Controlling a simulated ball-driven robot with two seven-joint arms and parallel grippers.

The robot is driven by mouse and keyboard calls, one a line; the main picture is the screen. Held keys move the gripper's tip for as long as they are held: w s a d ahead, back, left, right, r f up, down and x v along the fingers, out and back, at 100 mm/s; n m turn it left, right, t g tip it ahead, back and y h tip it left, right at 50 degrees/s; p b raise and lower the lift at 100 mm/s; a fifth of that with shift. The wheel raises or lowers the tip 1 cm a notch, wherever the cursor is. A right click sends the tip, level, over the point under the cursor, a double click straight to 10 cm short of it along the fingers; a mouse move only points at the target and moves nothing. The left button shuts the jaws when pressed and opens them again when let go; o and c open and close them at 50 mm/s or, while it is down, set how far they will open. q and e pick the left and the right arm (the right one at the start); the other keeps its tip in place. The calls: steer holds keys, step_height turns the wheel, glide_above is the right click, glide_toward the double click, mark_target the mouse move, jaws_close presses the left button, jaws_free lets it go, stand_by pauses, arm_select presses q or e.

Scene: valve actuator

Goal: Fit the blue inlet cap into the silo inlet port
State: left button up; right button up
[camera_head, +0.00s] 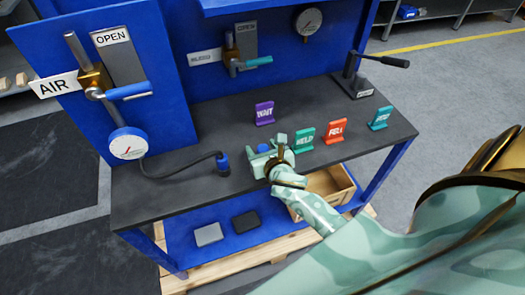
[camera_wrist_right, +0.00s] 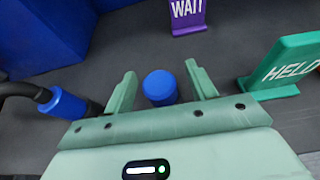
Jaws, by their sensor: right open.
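A short blue cylinder, which looks like the blue inlet cap (camera_wrist_right: 160,86), stands on the dark bench top. In the right wrist view it lies between the two fingers of my right gripper (camera_wrist_right: 160,76), with a gap on each side. In the head view my right gripper (camera_head: 266,155) is low over the bench and open, and a bit of the blue cap (camera_head: 263,147) shows by its fingers. No silo inlet port can be made out in either view. My left gripper is not in view.
A black hose with a blue end (camera_head: 223,164) lies left of the gripper. Purple WAIT (camera_head: 264,113), green HELD (camera_head: 304,140), red (camera_head: 334,131) and teal (camera_head: 379,118) signs stand behind and right. A wooden crate (camera_head: 345,190) is below the bench. A lever (camera_head: 355,80) stands back right.

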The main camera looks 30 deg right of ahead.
steer(key=shift+w+d+f, duration=0.15)
steer(key=shift+w+f, duration=0.15)
steer(key=shift+w, duration=0.35)
steer(key=shift+s+r, duration=0.1)
steer(key=c, duration=1.1)
steer(key=shift+o, duration=0.2)
